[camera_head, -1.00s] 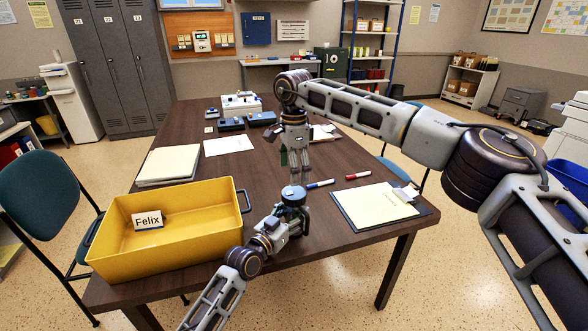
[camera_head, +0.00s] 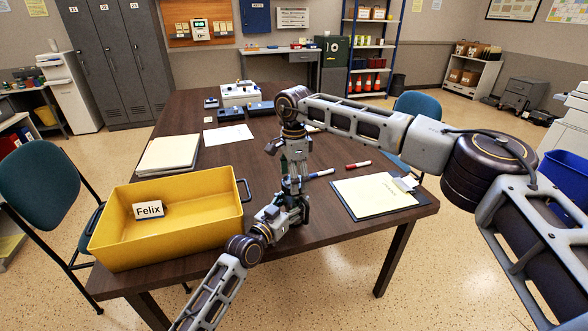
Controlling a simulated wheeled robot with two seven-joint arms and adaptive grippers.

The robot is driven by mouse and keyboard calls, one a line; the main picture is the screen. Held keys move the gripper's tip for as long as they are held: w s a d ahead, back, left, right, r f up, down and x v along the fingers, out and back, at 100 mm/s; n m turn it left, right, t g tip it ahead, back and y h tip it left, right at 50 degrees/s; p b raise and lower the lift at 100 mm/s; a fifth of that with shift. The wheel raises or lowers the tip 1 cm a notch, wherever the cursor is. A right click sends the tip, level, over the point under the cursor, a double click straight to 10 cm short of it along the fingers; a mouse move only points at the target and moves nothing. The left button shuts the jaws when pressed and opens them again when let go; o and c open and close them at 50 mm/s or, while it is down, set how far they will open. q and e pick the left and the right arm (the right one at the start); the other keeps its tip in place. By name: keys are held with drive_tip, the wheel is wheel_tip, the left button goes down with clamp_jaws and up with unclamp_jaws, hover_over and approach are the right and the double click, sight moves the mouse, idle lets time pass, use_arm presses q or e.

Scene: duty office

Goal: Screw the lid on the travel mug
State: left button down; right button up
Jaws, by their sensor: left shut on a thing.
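My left gripper (camera_head: 293,208) is above the near edge of the table, just right of the yellow bin. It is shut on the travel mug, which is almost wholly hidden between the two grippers. My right gripper (camera_head: 294,167) points down from above, directly over the left one, and its lower end overlaps the mug's top in this view. I cannot tell whether its fingers touch the mug or hold anything. The lid does not show clearly as a separate thing.
A yellow bin (camera_head: 120,249) with a "Felix" card stands at the table's front left. A clipboard (camera_head: 345,200) lies at the right, with a red marker (camera_head: 358,164) and a blue marker (camera_head: 321,173) behind it. Papers (camera_head: 168,152) lie at the left.

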drive_tip(key=shift+f, duration=0.7)
drive_tip(key=c, duration=1.1)
drive_tip(key=shift+o, duration=0.2)
drive_tip(key=shift+m, duration=0.3)
